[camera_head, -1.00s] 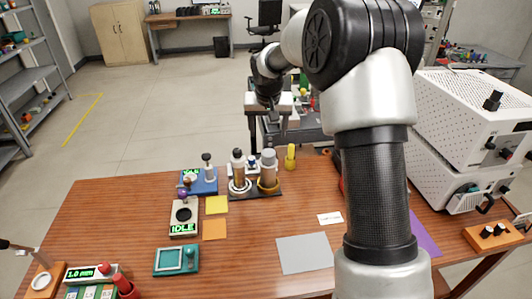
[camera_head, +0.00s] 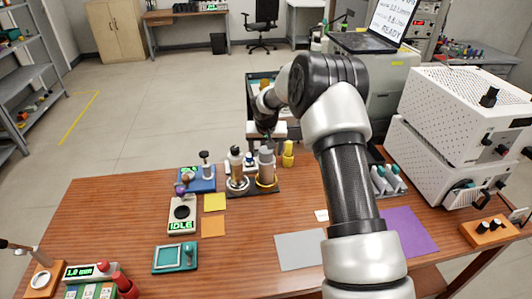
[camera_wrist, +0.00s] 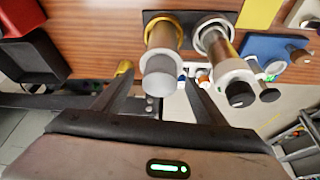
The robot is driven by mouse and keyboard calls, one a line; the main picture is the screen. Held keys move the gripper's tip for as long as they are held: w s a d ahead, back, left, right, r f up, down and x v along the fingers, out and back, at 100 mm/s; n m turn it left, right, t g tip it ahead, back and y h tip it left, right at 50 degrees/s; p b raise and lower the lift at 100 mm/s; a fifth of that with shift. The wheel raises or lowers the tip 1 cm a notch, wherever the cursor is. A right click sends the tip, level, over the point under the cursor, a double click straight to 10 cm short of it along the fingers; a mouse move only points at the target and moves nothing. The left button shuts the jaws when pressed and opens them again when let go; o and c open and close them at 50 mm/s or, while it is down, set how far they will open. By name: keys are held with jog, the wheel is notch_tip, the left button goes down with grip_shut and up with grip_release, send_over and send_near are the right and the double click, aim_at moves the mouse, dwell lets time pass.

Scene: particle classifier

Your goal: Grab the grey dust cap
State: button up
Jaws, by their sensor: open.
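The grey dust cap (camera_wrist: 159,77) sits on the end of a thick tan cylinder with a yellow base ring, in the middle of the wrist view. In the head view the capped cylinder (camera_head: 266,167) stands upright on a dark base at the back of the table. My gripper (camera_wrist: 157,82) is open, with one finger on each side of the cap in the wrist view. I see no clear contact between fingers and cap.
A second cylinder with a dark cap (camera_head: 235,160) stands close on the left. A yellow object (camera_head: 288,154) stands close on the right. A blue stand (camera_head: 198,180) is further left. The front middle of the wooden table (camera_head: 254,225) is clear.

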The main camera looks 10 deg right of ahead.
jog(key=shift+w+f, duration=0.1)
jog(key=shift+f, duration=0.05)
jog(key=c, duration=1.2)
